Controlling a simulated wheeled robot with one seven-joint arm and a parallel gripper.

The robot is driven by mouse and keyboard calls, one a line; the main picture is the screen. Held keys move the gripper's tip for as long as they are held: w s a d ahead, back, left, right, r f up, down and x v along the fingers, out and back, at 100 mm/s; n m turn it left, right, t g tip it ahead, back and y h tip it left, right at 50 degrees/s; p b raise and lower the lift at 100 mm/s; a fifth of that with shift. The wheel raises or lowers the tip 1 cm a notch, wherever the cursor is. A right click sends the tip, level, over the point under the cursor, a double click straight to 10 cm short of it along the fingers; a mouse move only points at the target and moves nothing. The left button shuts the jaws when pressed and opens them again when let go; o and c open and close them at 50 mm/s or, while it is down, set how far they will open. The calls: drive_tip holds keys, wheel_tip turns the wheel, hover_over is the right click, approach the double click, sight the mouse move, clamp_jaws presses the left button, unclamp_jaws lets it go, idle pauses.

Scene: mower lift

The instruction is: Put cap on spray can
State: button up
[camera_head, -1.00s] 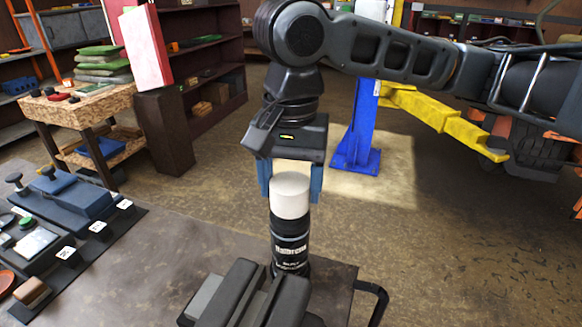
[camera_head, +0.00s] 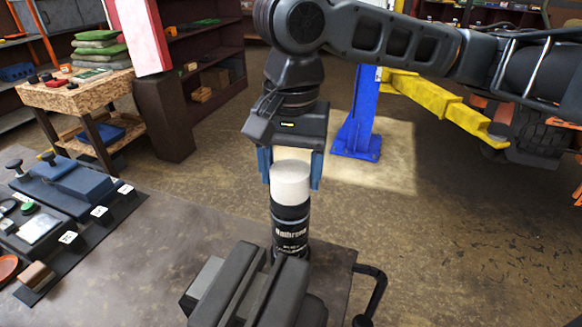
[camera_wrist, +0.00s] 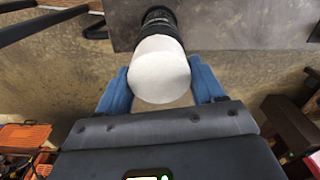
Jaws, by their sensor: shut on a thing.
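The spray can (camera_head: 290,230) is black with white lettering and stands upright at the table's far edge, behind a dark vise. A white cap (camera_head: 291,182) sits in line above its black top; no gap shows between them, but I cannot tell if it is fully seated. My gripper (camera_head: 291,178) reaches down from above, its blue fingers on either side of the cap, shut on it. In the wrist view, the cap (camera_wrist: 159,70) fills the space between the fingers and hides most of the can (camera_wrist: 160,22).
The dark vise (camera_head: 255,290) stands close in front of the can. Blue and dark tools lie on a mat (camera_head: 75,240) at the left. A blue lift post (camera_head: 358,125) stands on the floor beyond. The tabletop (camera_head: 165,265) between mat and vise is bare.

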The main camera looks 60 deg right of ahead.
sight(292, 168)
drive_tip(key=shift+f, duration=0.6)
idle(0.6)
drive_tip(key=o, duration=0.7)
drive_tip(key=shift+r, duration=0.1)
drive_tip(key=shift+r, duration=5.4)
drive_tip(key=shift+s, duration=0.1)
